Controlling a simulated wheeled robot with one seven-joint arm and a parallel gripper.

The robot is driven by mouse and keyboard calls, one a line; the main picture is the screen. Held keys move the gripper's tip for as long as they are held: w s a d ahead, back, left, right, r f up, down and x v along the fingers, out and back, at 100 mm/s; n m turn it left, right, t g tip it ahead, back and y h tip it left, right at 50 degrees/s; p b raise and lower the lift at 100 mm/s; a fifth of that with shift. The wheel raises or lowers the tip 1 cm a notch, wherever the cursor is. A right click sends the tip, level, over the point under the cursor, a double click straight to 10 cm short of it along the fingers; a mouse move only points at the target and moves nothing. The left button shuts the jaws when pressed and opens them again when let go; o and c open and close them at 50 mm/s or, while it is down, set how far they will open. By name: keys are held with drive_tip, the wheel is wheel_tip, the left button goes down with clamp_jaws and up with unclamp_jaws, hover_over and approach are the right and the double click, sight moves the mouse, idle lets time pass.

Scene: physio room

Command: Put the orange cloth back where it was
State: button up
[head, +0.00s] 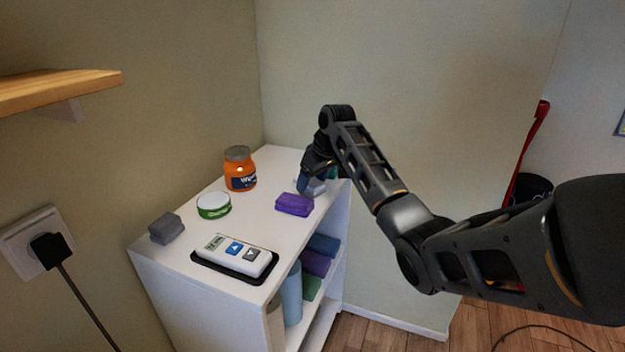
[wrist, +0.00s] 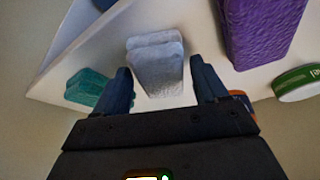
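I see no orange cloth in either view. My gripper (head: 314,182) is low over the far right end of the white shelf unit's top (head: 262,206). In the wrist view my gripper (wrist: 163,88) is open, with its fingers on either side of a light grey folded cloth (wrist: 157,66). Gaps show between that cloth and both fingers. A teal cloth (wrist: 88,87) lies just left of the left finger. A purple cloth (head: 294,204) lies nearer the head camera and also shows in the wrist view (wrist: 258,28).
An orange jar (head: 240,172), a green-and-white tin (head: 214,205), a dark grey cloth (head: 166,229) and a white device on a black tray (head: 233,258) share the top. Blue (head: 323,245), purple (head: 315,263) and green (head: 311,287) cloths lie on the shelf below. Walls stand close behind.

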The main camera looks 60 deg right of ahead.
drive_tip(key=shift+o, duration=0.7)
drive_tip(key=shift+r, duration=0.25)
drive_tip(key=v, duration=1.1)
drive_tip(key=shift+s+r, duration=0.2)
drive_tip(key=shift+r, duration=0.15)
drive_tip(key=shift+a+f, duration=0.15)
drive_tip(key=shift+a, duration=0.05)
